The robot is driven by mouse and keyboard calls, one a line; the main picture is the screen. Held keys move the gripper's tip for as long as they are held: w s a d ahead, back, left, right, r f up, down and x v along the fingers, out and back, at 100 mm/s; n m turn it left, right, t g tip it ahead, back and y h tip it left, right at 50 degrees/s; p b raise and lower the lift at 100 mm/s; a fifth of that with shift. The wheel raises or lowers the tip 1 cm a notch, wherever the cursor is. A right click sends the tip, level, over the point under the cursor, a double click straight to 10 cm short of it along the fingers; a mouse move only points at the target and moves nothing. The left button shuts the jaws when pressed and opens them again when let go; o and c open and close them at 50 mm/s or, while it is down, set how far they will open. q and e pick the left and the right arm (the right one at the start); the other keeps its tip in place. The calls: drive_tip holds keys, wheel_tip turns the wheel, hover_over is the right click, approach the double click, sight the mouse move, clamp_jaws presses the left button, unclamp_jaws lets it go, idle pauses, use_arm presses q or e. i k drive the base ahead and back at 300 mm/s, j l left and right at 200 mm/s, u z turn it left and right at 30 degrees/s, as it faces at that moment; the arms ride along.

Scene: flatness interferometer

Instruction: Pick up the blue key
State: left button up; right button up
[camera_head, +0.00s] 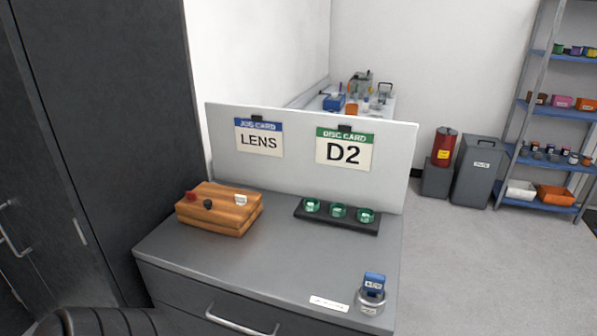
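A small blue piece (374,280) with a pale label stands upright at the front right corner of the grey cabinet top (270,262). It sits in or on a round silver holder (370,299); it is the only blue key-like thing on this top, but its exact shape is too small to tell. A wooden block (225,215) at the left bears a red, a dark and a white knob-like piece; none of these looks blue. Neither of my grippers shows. A dark ribbed part at the bottom left edge seems to be mine.
A black rack (310,220) with several green-rimmed rings lies at the back. A white panel (392,150) with a LENS card (259,143) and a D2 card (343,153) closes the rear. A white label strip (329,304) lies left of the holder. The middle is clear.

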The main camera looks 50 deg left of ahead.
sight(374, 282)
drive_tip(key=u, duration=1.15)
drive_tip(key=k+u, duration=0.2)
drive_tip(key=k, duration=0.15)
drive_tip(key=k+j+u, duration=0.2)
drive_tip(key=k, duration=0.15)
drive_tip(key=k+j, duration=0.1)
drive_tip(key=k, duration=0.3)
drive_tip(key=k+j, duration=0.1)
drive_tip(key=k, duration=0.25)
